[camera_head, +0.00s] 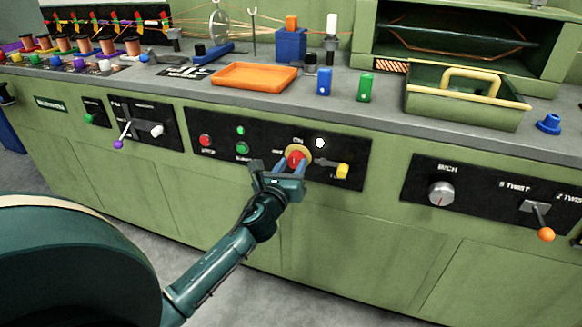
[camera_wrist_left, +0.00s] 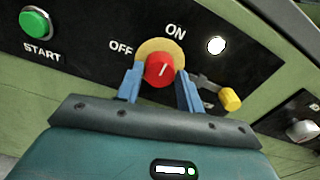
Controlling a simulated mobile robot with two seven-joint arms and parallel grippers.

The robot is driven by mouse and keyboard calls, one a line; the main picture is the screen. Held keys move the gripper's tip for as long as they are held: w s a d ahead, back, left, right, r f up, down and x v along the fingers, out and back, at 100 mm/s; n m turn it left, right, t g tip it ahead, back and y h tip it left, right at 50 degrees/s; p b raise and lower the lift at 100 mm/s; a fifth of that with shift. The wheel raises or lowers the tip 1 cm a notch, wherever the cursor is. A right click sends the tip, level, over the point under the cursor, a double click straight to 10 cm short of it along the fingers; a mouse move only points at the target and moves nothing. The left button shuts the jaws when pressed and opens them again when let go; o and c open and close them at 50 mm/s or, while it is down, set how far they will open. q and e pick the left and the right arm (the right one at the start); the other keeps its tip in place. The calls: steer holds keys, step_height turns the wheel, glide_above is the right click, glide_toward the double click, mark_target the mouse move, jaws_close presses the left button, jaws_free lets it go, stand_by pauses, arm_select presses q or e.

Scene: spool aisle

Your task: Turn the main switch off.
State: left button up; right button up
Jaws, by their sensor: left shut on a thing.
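The main switch is a red round knob (camera_head: 296,157) on a yellow plate, set in the black panel on the green machine front. It also shows in the left wrist view (camera_wrist_left: 164,70), between the labels OFF and ON; its white mark points up and slightly right, toward ON. A white lamp (camera_wrist_left: 216,45) is lit to its right. My left gripper (camera_head: 292,163) has its two blue fingers on either side of the knob, shut on it. Its fingers also show in the left wrist view (camera_wrist_left: 160,85). My right gripper is in neither view.
A yellow-tipped lever (camera_head: 342,170) sits close on the right of the knob. Green and red buttons (camera_head: 205,140) are to the left. An orange tray (camera_head: 254,76) and a green carrier (camera_head: 462,108) stand on the counter above. The floor in front is clear.

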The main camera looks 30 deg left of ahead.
arm_select(q)
steer(key=c, duration=0.3)
